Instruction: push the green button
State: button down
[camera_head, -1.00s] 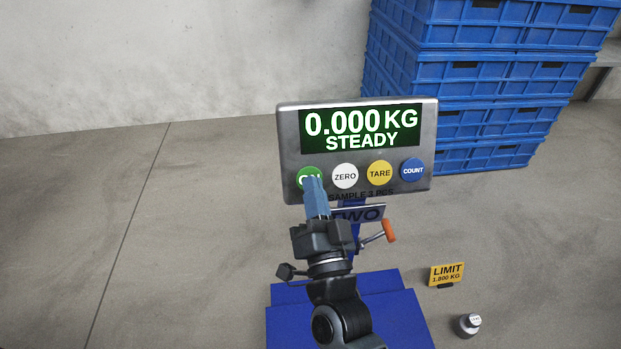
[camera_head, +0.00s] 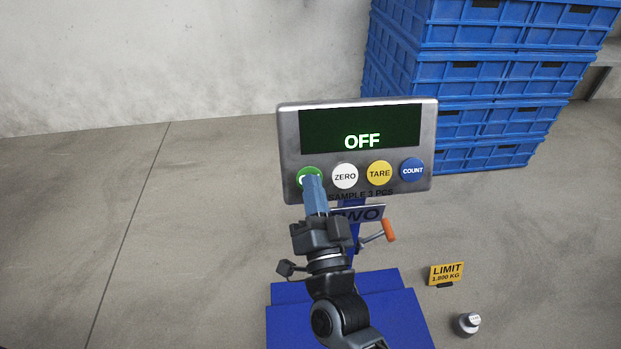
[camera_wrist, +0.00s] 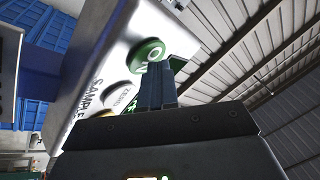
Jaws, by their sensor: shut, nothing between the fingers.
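The green button (camera_head: 307,173) is at the left end of the button row on the grey scale display panel (camera_head: 290,140). The panel's screen (camera_head: 361,128) reads OFF. My gripper (camera_head: 313,181) is shut and empty, with its blue fingertips over the lower part of the green button. In the wrist view the green button (camera_wrist: 146,54) is just beyond the fingertips (camera_wrist: 158,68), which overlap its edge. I cannot tell whether the tips touch it.
White ZERO (camera_head: 345,176), yellow TARE (camera_head: 379,173) and blue COUNT (camera_head: 412,170) buttons sit to the right. The blue scale platform (camera_head: 400,318) is below. A crank with an orange handle (camera_head: 389,230), a yellow LIMIT sign (camera_head: 446,273), a small weight (camera_head: 467,324) and blue crates (camera_head: 480,70) stand right.

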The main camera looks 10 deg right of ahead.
jog(key=shift+s, duration=0.15)
jog(key=shift+s+r, duration=0.2)
jog(key=shift+s, duration=0.1)
jog(key=shift+s, duration=0.1)
jog(key=s, duration=0.1)
jog(key=s+r+p, duration=0.1)
jog(key=s, duration=0.1)
jog(key=s+r, duration=0.1)
jog(key=s, duration=0.1)
jog(key=shift+s+r+p, duration=0.15)
jog(key=shift+r+p, duration=0.1)
jog(key=shift+p, duration=0.05)
dwell(0.5)
